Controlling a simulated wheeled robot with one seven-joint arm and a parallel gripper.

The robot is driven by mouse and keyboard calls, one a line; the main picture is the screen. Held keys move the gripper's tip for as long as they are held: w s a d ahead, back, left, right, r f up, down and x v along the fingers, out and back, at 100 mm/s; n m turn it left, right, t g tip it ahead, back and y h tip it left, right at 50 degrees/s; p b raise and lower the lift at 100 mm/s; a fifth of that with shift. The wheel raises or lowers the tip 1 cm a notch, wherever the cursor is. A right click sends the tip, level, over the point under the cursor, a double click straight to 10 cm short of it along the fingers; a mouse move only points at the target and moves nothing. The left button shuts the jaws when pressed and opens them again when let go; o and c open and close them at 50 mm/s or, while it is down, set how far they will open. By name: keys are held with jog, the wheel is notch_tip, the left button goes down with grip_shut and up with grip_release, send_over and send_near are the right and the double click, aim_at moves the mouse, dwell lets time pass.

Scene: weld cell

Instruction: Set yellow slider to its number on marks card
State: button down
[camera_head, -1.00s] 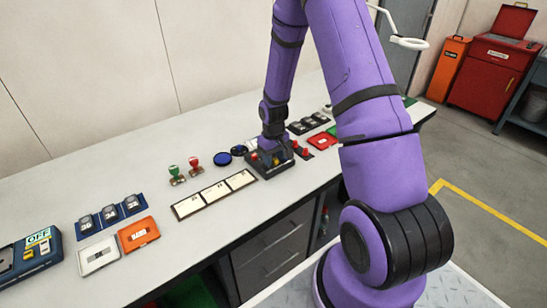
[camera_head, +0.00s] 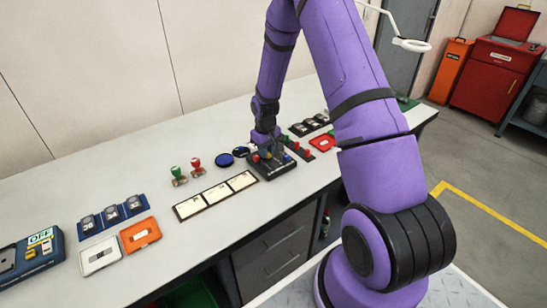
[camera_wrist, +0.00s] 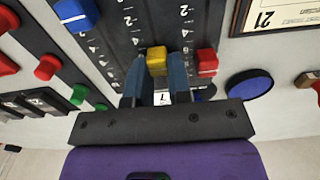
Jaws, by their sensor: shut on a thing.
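The yellow slider (camera_wrist: 157,60) is a small yellow knob on a dark panel with numbered scales. My gripper (camera_wrist: 160,88) is shut on it, one blue-grey finger on each side. The panel (camera_head: 280,170) stands on the bench in the head view, partly hidden by my gripper (camera_head: 263,145). On the same panel are a red knob (camera_wrist: 206,62) to the right and a blue knob (camera_wrist: 76,14) to the left. A framed strip of three pale cards (camera_head: 213,196) lies left of the panel. One card (camera_wrist: 285,12) in the wrist view reads 21; the head view writing is too small.
A green stamp (camera_head: 179,177) and a red stamp (camera_head: 196,166) stand left of the panel, near a blue round pad (camera_head: 225,160). A red tray (camera_head: 322,141) and small red knobs (camera_head: 306,154) are to the right. Bench space at the back left is clear.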

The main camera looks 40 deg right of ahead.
jog(key=shift+w, duration=1.4)
jog(key=c, duration=1)
grip_release()
jog(key=shift+c, duration=0.2)
notch_tip(320, 180, up, 11)
jog(key=shift+a, duration=0.1)
